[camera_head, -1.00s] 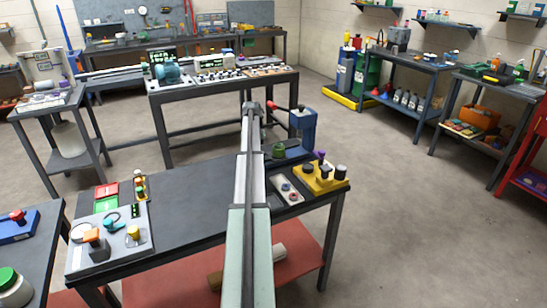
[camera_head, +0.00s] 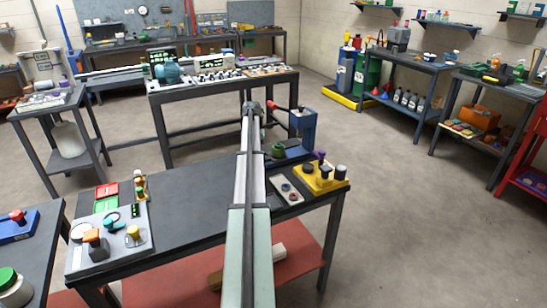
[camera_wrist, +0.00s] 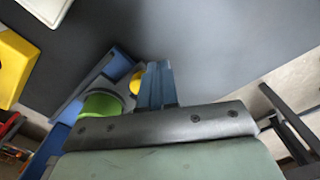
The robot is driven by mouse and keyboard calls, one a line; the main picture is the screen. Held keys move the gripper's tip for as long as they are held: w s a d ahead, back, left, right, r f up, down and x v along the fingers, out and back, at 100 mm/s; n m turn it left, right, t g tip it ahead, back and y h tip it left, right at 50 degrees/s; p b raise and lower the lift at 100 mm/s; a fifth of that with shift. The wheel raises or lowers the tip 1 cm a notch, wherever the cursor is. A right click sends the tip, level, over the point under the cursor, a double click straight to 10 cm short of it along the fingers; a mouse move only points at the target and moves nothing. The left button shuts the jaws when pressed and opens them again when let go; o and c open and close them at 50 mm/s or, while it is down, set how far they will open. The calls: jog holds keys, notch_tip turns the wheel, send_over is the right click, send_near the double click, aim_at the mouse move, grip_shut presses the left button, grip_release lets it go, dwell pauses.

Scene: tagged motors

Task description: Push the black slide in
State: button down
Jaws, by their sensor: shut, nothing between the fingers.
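I cannot pick out the black slide for certain in either view. My gripper shows in the wrist view (camera_wrist: 158,70) with its two blue-grey fingers together and nothing between them. The fingers point over the dark bench top, close to a blue stand (camera_wrist: 92,80) with a green round part (camera_wrist: 100,106) and a yellow part behind. I cannot tell whether they touch it. In the head view my arm runs forward over the bench; its far end is near a blue upright device (camera_head: 303,125), and the fingers there are too small to read.
A yellow block with dark knobs (camera_head: 325,185) and a pale panel (camera_head: 288,197) stand right of my arm. A grey panel with buttons and rings (camera_head: 100,255) lies at the left. The bench top (camera_head: 195,200) between is clear. Another bench (camera_head: 225,90) stands behind.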

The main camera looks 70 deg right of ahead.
aim_at(276, 145)
jog(key=shift+s, duration=0.1)
dwell(0.5)
jog(key=shift+s+d, duration=4)
jog(key=shift+d, duration=0.05)
jog(key=shift+w+a, duration=0.15)
jog(key=shift+w+a, duration=0.55)
jog(key=shift+a, duration=0.05)
jog(key=shift+r, duration=0.1)
notch_tip(276, 145, up, 6)
jog(key=w+a, duration=0.2)
jog(key=shift+w, duration=0.15)
dwell(0.5)
